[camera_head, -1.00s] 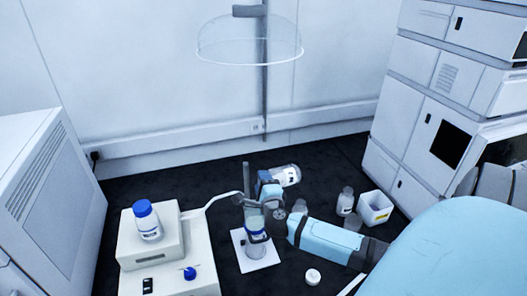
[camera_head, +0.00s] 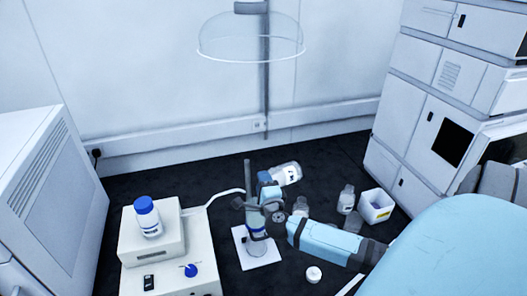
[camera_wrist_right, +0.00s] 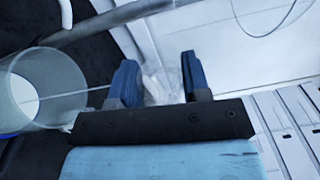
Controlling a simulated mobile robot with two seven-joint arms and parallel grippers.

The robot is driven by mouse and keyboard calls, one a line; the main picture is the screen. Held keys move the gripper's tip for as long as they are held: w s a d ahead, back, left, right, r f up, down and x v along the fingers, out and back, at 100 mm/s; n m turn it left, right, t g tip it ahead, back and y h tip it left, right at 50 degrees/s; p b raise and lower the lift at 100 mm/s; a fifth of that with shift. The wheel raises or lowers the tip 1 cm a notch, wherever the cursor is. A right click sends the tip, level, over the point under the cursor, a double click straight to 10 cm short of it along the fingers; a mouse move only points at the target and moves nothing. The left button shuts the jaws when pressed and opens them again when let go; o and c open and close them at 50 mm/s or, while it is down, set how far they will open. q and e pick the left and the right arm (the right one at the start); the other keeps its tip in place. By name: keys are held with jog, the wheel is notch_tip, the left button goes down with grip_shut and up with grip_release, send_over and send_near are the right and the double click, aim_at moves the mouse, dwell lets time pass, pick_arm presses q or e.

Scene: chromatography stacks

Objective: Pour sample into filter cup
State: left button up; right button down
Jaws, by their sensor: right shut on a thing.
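My right gripper (camera_head: 266,188) is shut on a clear sample bottle (camera_head: 287,174) with a white label. The bottle lies tilted nearly on its side, its body to the right of the fingers; its mouth end is hidden by the gripper. In the right wrist view, the blue fingers (camera_wrist_right: 158,82) have the clear bottle between them, hard to make out. The filter cup (camera_wrist_right: 45,88) is a clear, open cylinder beside the gripper there. In the head view the gripper hides part of it above its filter flask (camera_head: 257,247). My left gripper is out of view.
The filter stands on a white pad (camera_head: 268,259) beside a pump box (camera_head: 200,252) with hose. A clear bottle (camera_head: 346,200), white bin (camera_head: 376,207) and loose cap (camera_head: 314,275) lie right.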

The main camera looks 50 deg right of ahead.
jog(key=shift+a+f+n, duration=0.15)
jog(key=shift+f+n, duration=0.25)
jog(key=shift+n, duration=0.1)
jog(key=shift+a+f+n, duration=0.1)
jog(key=shift+n, duration=0.5)
jog(key=shift+w+a+n+t, duration=0.1)
jog(key=shift+n+t, duration=0.4)
jog(key=shift+n, duration=0.1)
jog(key=shift+a+f+n, duration=0.1)
jog(key=shift+n, duration=0.6)
